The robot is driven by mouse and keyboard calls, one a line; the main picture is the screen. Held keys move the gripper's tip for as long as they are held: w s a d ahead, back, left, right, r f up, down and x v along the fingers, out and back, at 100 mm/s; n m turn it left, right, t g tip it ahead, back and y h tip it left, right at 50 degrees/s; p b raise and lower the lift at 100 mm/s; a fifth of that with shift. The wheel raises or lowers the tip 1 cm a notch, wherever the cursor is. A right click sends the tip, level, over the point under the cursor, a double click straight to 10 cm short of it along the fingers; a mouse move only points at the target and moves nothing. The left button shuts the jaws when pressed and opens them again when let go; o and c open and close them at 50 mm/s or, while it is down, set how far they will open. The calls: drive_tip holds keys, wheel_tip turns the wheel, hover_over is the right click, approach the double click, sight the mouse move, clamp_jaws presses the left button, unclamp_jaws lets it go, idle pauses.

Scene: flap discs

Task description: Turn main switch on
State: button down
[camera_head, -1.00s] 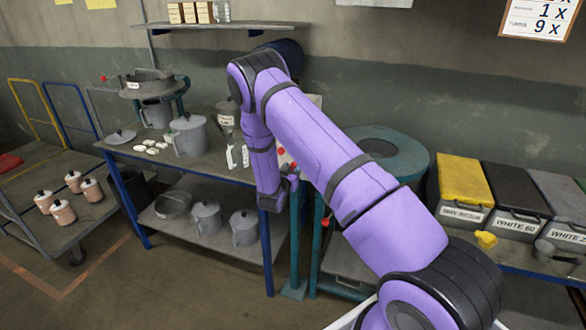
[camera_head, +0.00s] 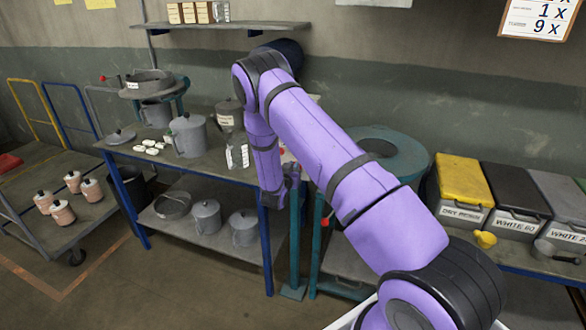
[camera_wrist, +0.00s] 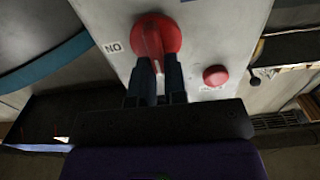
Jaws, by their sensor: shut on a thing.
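The main switch (camera_wrist: 152,36) is a red rotary knob on a grey panel (camera_wrist: 210,40) in the wrist view. A label reading "NO" sits at its left. My gripper (camera_wrist: 158,75) is shut on the knob's raised grip, one dark finger on each side. The grip looks slightly tilted, and its lower end lies between the fingers. A red push button (camera_wrist: 215,76) is at the lower right of the knob, apart from my gripper. In the head view my gripper (camera_head: 290,172) is small and my arm hides most of the panel.
A round teal machine (camera_head: 410,155) stands just right of the panel. A workbench (camera_head: 195,170) with jugs and small white pieces is at the left. Lidded bins, one yellow (camera_head: 460,180), stand at the right. A cart (camera_head: 95,215) with several jars is at the far left.

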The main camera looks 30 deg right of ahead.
drive_tip(key=shift+s+d+f+m, duration=0.25)
drive_tip(key=shift+f+m, duration=0.1)
drive_tip(key=shift+m, duration=2.6)
drive_tip(key=shift+s+d+f+m, duration=0.15)
drive_tip(key=shift+s+f+m, duration=0.2)
drive_tip(key=shift+m, duration=2.55)
drive_tip(key=shift+s+d+f+m, duration=0.2)
drive_tip(key=shift+f+m, duration=0.15)
drive_tip(key=shift+m, duration=2.6)
drive_tip(key=c, duration=1.2)
unclamp_jaws()
drive_tip(key=shift+o, duration=0.2)
drive_tip(key=v, duration=1)
drive_tip(key=shift+s+a, duration=0.25)
drive_tip(key=shift+a, duration=0.1)
